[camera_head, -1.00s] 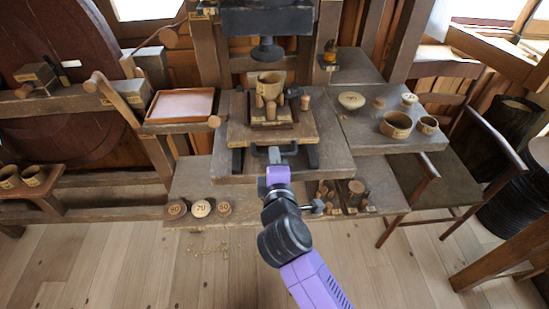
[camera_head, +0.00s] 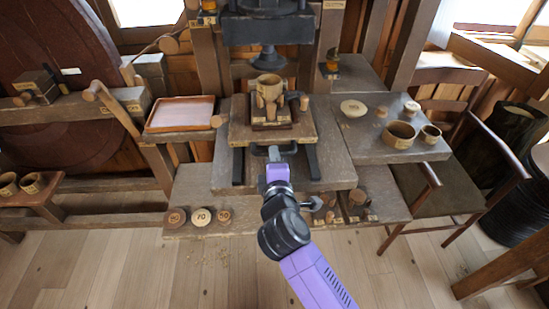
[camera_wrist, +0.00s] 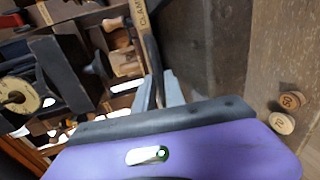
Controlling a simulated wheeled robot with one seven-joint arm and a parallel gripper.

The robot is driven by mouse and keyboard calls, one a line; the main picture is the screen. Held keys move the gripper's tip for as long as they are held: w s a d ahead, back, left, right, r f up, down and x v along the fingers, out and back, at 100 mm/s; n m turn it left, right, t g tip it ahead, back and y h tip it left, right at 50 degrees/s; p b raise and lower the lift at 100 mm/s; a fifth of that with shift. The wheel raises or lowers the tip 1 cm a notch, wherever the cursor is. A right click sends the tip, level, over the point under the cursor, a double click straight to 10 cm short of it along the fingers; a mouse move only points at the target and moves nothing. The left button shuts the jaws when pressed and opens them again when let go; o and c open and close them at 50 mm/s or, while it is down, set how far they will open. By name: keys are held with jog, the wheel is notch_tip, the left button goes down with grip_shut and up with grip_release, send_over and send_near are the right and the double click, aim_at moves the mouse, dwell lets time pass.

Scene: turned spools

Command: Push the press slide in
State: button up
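The press slide (camera_head: 240,134) is a light wooden board on the press bed, carrying a dark block with a wooden cup (camera_head: 268,86) and small pegs on it. The slide stands below and in front of the press ram (camera_head: 268,58). A dark handle is at the slide's front edge, and it shows as a dark bar in the wrist view (camera_wrist: 152,62). My gripper (camera_head: 275,155) is at this handle, with its grey fingertips (camera_wrist: 160,90) beside the bar. I cannot tell whether they are closed on it.
A shallow tray (camera_head: 150,126) is left of the press. Bowls (camera_head: 400,134) and lids stand on the right shelf. Numbered round discs (camera_head: 201,217) and small pegs lie on the lower front shelf. A chair (camera_head: 440,190) stands at right.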

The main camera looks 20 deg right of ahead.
jog(key=shift+o, duration=0.7)
jog(key=v, duration=0.7)
jog(key=shift+s, duration=0.35)
jog(key=shift+a, duration=0.1)
